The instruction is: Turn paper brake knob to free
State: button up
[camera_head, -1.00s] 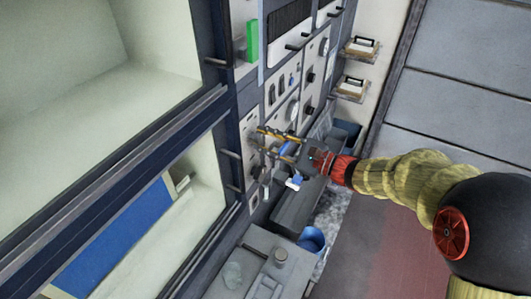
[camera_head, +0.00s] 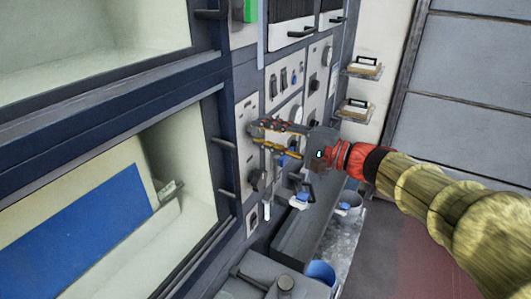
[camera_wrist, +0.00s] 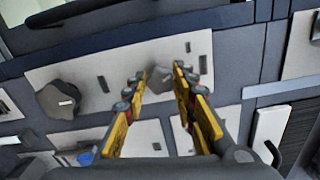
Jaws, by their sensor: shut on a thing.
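A small grey knob (camera_wrist: 160,78) stands on a pale panel in the wrist view, between the tips of my gripper (camera_wrist: 158,80). My gripper is shut on this knob, one yellow finger on each side. I take it for the paper brake knob, but no label is readable. In the head view my gripper (camera_head: 255,132) reaches the upper part of the pale panel (camera_head: 244,108), and its fingers hide the knob. The knob's turned position cannot be told.
A larger dark knob (camera_wrist: 58,100) sits on the same panel; it shows below my gripper in the head view (camera_head: 257,180). Dark handles (camera_head: 226,145) stick out at the left. Switches (camera_head: 284,78) are on the panel to the right. A blue bin (camera_head: 320,273) stands low down.

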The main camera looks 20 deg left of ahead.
jog(key=n+b, duration=0.2)
jog(key=b, duration=0.1)
jog(key=shift+f+b, duration=0.4)
jog(key=shift+r+n+b, duration=0.1)
jog(key=shift+n+b, duration=0.5)
jog(key=shift+b, duration=0.55)
jog(key=shift+r+n+b, duration=0.1)
jog(key=shift+n+b, duration=0.2)
jog(key=shift+b, duration=0.15)
jog(key=o, duration=1.2)
jog(key=shift+c, duration=0.2)
jog(key=shift+r, duration=0.1)
jog(key=s+d, duration=0.1)
jog(key=d, duration=1.1)
